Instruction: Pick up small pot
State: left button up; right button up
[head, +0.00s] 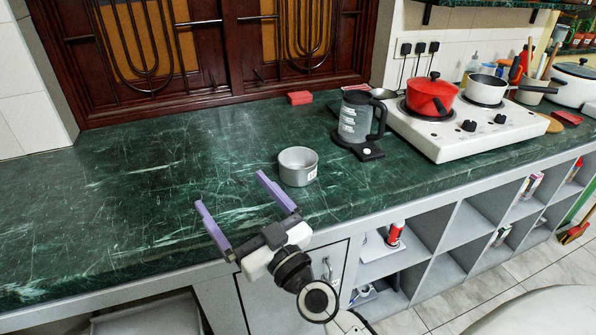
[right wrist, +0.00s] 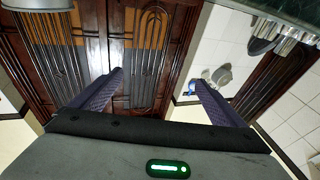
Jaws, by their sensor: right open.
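The small pot (head: 298,168) is a plain grey metal pot with a white label. It stands upright on the green marble counter, near the front edge, in the head view. My right gripper (head: 231,190) is open and empty, with its two purple fingers spread over the front of the counter. It is to the left of the pot and apart from it. In the right wrist view my open right fingers (right wrist: 158,79) show against brown wooden panels. My left gripper is not in view.
A kettle (head: 355,118) on its dark base stands right of the pot. Farther right are a white stove (head: 447,145) with a red pot (head: 430,97) and a white pan (head: 486,89). A red block (head: 300,98) lies at the back. The counter's left side (head: 110,200) is clear.

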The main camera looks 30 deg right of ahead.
aim_at(298, 170)
jog(key=d+m+h, duration=0.2)
jog(key=d+h, duration=0.1)
jog(key=w+d+f+m+g+h, duration=0.1)
jog(key=d+m+h, duration=0.1)
jog(key=d+h, duration=0.1)
jog(key=w+d+m+h, duration=0.1)
jog(key=d+h, duration=0.1)
jog(key=shift+w+d+f+m+g+h, duration=0.2)
jog(key=shift+d+f+m+g+h, duration=0.1)
jog(key=shift+d+f+m+h, duration=0.1)
jog(key=d+f+m+g+h, duration=0.1)
jog(key=d+f+g, duration=0.1)
jog(key=d+f+m+g+h, duration=0.1)
jog(key=d+f+g+h, duration=0.1)
jog(key=d, duration=0.1)
jog(key=shift+s+f+m, duration=0.1)
jog(key=shift+f+m, duration=0.15)
jog(key=shift+m, duration=0.15)
jog(key=shift+h, duration=0.3)
jog(key=x, duration=0.4)
jog(key=shift+d+f+b, duration=0.3)
jog(key=shift+d+b, duration=0.1)
jog(key=b+x, duration=0.1)
jog(key=x, duration=0.4)
jog(key=shift+w+d, duration=0.25)
jog(key=shift+d, duration=0.1)
jog(key=shift+r, duration=0.15)
jog(key=c, duration=1.2)
